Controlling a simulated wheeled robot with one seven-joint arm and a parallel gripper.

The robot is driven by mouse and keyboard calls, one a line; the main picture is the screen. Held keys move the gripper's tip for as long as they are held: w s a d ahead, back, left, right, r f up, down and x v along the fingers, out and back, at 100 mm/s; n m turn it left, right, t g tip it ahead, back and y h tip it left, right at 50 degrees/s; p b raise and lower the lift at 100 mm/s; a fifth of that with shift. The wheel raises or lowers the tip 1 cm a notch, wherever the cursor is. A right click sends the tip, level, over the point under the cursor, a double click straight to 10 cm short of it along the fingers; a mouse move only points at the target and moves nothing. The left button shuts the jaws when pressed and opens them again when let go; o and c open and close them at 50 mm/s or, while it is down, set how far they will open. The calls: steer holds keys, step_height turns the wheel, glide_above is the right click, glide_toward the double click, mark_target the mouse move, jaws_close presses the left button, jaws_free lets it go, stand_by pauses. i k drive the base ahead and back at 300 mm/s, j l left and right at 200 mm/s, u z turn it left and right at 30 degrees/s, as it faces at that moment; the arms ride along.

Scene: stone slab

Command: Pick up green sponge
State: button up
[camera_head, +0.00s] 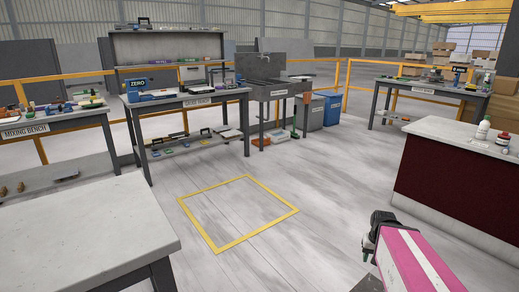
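I cannot pick out a green sponge for certain; several small green things show, too small to name. One green item (91,102) lies on the mixing bench (42,122) at the left. Another small green item (168,152) seems to lie on the lower shelf of the middle bench. My gripper (372,240) is the dark end of my pink arm at the lower right, above the floor and far from both benches. Its fingers are too small and turned away to tell whether it is open or shut.
A pale table (80,235) fills the lower left. A counter with a dark red front (455,185) stands at right, with bottles on top. A sink (268,88), blue bin (331,108) and another bench (425,90) stand behind. The yellow-outlined floor area (240,212) is clear.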

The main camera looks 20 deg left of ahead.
mark_target(29, 116)
steer(key=i+j+u, duration=0.25)
steer(key=i+u, duration=0.2)
steer(key=i, duration=0.2)
steer(key=i+u, duration=0.45)
steer(key=i, duration=0.2)
steer(key=i+l+u, duration=0.25)
steer(key=i+u, duration=0.2)
steer(key=i, duration=0.25)
steer(key=i+u, duration=0.3)
steer(key=i, duration=0.3)
steer(key=i+u, duration=0.3)
steer(key=i, duration=0.25)
steer(key=i+l+u, duration=0.3)
steer(key=i, duration=0.25)
steer(key=i+j+u, duration=0.1)
steer(key=i+u, duration=0.6)
steer(key=i, duration=0.2)
steer(key=i+l+u, duration=0.15)
steer(key=i+u, duration=0.2)
steer(key=i, duration=0.15)
